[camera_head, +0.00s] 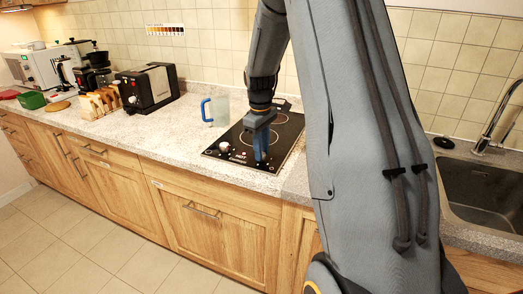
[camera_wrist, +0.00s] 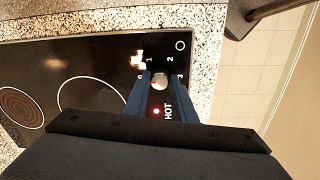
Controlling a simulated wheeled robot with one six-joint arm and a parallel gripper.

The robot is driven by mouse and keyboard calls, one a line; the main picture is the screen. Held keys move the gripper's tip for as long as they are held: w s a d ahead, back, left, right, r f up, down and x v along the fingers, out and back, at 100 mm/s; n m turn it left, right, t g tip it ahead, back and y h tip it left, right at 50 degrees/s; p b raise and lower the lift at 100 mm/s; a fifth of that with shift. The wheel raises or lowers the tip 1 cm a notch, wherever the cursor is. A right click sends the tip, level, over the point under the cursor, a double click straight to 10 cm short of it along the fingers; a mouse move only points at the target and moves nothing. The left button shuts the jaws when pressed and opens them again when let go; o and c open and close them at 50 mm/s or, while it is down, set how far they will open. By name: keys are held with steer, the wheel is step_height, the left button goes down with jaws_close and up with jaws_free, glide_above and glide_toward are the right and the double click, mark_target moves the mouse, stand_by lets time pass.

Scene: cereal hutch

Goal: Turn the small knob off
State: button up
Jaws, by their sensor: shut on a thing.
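The black cooktop (camera_head: 277,130) is set in the speckled counter, with two round burner rings showing in the wrist view (camera_wrist: 100,65). A small pale knob (camera_wrist: 160,82) sits on its control strip, with printed figures 1, 2 and 3 around it. My gripper (camera_wrist: 161,78) is shut on this knob, one blue finger on each side. A red HOT light (camera_wrist: 157,111) is lit beside the knob. In the head view my gripper (camera_head: 261,150) reaches down to the cooktop's front edge and hides the knob. The knob's exact setting is hard to read.
Another pale knob (camera_wrist: 137,59) sits close to my fingers. A blue-handled clear pitcher (camera_head: 216,110) stands left of the cooktop. A sink (camera_head: 482,192) is at the right.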

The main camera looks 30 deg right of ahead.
steer(key=o, duration=1.1)
steer(key=shift+c, duration=0.2)
steer(key=shift+r, duration=0.15)
steer(key=r+b, duration=0.1)
steer(key=r, duration=0.2)
steer(key=r+b, duration=0.1)
steer(key=r, duration=0.3)
steer(key=shift+s+a+r, duration=0.1)
steer(key=shift+a+r, duration=0.1)
steer(key=shift+r, duration=0.1)
steer(key=s+a+f+m, duration=0.2)
steer(key=s+a+f, duration=0.1)
steer(key=s+a, duration=0.5)
steer(key=s+a+f+m+t, duration=0.1)
steer(key=s+a+f+m, duration=0.2)
steer(key=s+a, duration=0.6)
steer(key=s+f, duration=0.1)
steer(key=s, duration=0.4)
steer(key=shift+s+a+f+m, duration=0.15)
steer(key=shift+s+f+m, duration=0.1)
steer(key=shift+s+m, duration=0.1)
